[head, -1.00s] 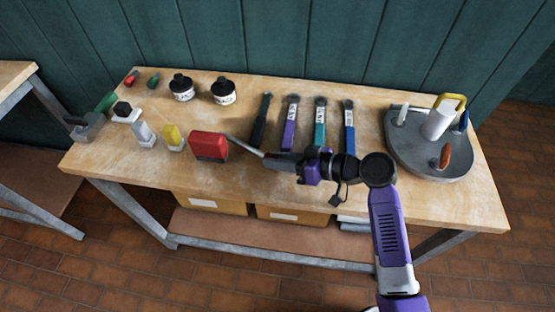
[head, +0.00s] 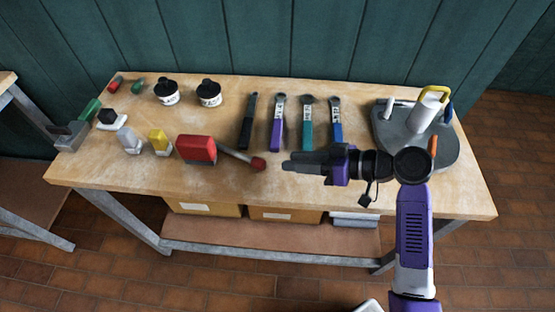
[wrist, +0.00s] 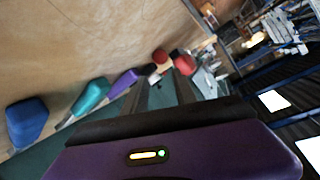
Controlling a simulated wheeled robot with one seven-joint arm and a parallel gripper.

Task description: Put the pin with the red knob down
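The pin with the red knob (head: 258,164) lies on the workbench. Its grey shaft slants up and left from the knob to the red block (head: 196,149); whether its far end touches the block is hidden. My gripper (head: 285,166) points left, a short way right of the knob, apart from it and empty. In the wrist view the two dark fingers (wrist: 160,95) stand apart with a gap between them. Two red shapes show beyond the fingertips there, but I cannot tell surely which is the knob.
Several wrenches, the purple-handled one (head: 276,129) among them, lie behind my gripper. A grey round tray (head: 389,137) with upright parts stands at right. Yellow (head: 160,142) and white blocks stand left of the red block. The front strip of the bench (head: 260,195) is clear.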

